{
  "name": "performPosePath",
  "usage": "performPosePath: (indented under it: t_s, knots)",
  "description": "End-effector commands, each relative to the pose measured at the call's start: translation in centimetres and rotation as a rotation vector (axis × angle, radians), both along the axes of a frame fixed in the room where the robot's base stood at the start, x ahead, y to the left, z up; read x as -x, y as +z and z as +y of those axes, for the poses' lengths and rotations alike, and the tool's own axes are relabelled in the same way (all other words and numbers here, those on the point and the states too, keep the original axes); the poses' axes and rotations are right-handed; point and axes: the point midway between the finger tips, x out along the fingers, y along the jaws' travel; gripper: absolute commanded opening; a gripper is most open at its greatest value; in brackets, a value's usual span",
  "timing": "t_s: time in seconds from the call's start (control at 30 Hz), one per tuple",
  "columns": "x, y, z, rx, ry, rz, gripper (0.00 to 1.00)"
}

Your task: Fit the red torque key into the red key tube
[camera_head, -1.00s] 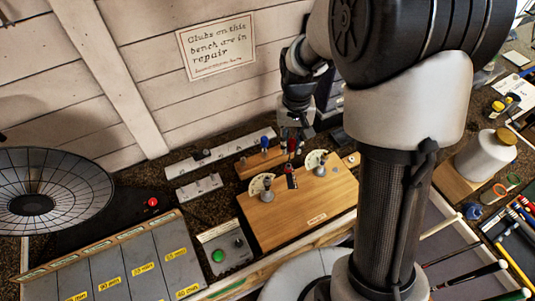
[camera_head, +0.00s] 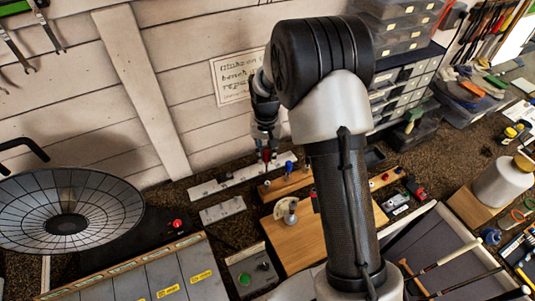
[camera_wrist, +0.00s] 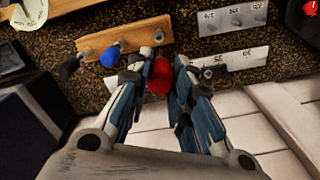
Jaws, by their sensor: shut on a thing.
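My gripper (camera_wrist: 158,88) is shut on the red torque key, whose red handle (camera_wrist: 159,74) shows between the fingertips in the wrist view. In the head view the red key (camera_head: 266,156) hangs below the gripper (camera_head: 265,148), near the wall and in front of a pale strip. The key's lower end is hidden. I cannot pick out the red key tube; my arm hides part of the bench.
A wooden board (camera_head: 290,243) with a dial post stands in front of the rack, partly behind my arm. Pale numbered strips (camera_wrist: 230,63) lie beside the rack. A round dish (camera_head: 65,212) stands at the left. Golf clubs and a white jar (camera_head: 503,183) are at the right.

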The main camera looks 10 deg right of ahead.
Motion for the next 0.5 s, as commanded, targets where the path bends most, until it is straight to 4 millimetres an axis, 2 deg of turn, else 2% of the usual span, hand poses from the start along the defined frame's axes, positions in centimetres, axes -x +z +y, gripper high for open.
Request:
performPosePath:
  t_s: [0.37, 0.5]
  knots:
    - [0.03, -0.05, 0.02, -0.001, -0.002, -0.001, 0.00]
    - [0.04, -0.74, 0.02, -0.001, -0.001, 0.000, 0.00]
